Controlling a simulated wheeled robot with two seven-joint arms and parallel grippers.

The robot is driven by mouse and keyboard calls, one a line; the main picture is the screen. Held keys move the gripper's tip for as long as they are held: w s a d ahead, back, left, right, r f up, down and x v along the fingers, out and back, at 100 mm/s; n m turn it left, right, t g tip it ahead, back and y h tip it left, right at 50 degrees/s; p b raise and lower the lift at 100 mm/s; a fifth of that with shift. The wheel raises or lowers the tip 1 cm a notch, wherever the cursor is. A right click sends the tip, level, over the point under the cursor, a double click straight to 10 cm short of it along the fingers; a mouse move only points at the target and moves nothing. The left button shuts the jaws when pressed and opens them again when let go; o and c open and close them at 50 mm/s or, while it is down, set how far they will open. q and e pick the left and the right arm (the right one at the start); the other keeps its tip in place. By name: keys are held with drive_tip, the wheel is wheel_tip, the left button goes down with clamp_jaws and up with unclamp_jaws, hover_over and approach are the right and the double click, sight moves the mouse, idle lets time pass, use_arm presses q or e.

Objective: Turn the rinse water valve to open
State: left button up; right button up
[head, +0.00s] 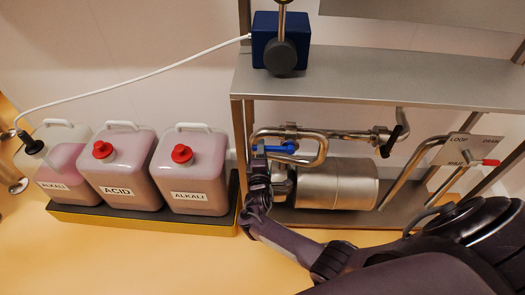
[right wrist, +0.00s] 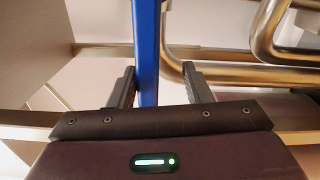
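The blue valve lever (head: 283,149) sits on the steel pipework under the shelf in the head view. It lies roughly level, pointing right. My right gripper (head: 260,149) is at the lever's left end. In the right wrist view the blue lever (right wrist: 146,50) runs upright between the two fingers of the gripper (right wrist: 158,78). The fingers stand apart, with a visible gap to the lever on the right side; the left finger is close to it. Whether it touches is unclear. No label shows on the lever. My left gripper is not in view.
A steel pump body (head: 337,184) and curved pipes (head: 320,150) lie just right of the gripper. A steel shelf (head: 380,78) is above. Labelled acid (head: 118,191) and alkali (head: 190,197) canisters stand left. A red-handled lever (head: 485,162) is at far right.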

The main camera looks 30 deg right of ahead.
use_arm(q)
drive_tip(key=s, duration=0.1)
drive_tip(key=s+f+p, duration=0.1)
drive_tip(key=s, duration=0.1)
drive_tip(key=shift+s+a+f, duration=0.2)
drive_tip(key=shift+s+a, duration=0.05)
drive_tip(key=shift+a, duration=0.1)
use_arm(e)
drive_tip(key=v, duration=0.7)
drive_tip(key=shift+s, duration=0.25)
